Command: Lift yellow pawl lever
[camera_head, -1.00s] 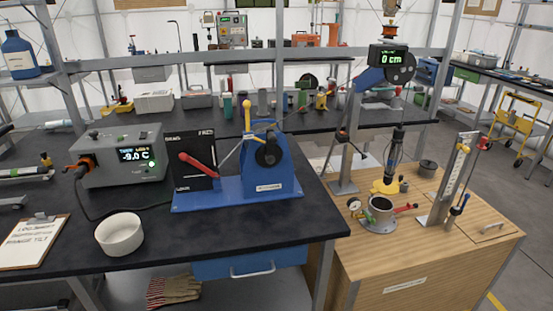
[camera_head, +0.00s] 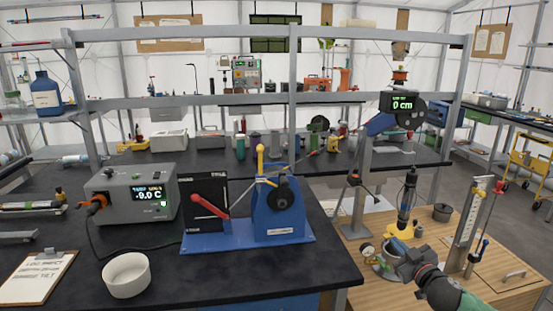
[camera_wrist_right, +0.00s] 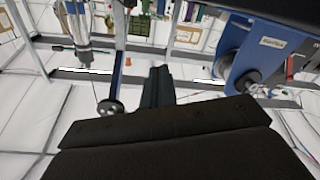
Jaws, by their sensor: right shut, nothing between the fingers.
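The yellow pawl lever (camera_head: 260,158) stands upright at the top left of the blue winch stand (camera_head: 268,212) in the head view. A dark drum or knob (camera_head: 284,196) sits on the stand's face. A red lever (camera_head: 209,204) slants across the black panel (camera_head: 203,222) to its left. My right gripper (camera_head: 396,254) is shut and empty, over the wooden cabinet, well to the right of the winch and lower in the picture. Its dark fingers (camera_wrist_right: 158,85) show together in the right wrist view. I cannot make out the yellow lever there. My left gripper is out of view.
A grey temperature box (camera_head: 133,198), a white bowl (camera_head: 126,275) and a clipboard (camera_head: 36,277) lie left of the winch.

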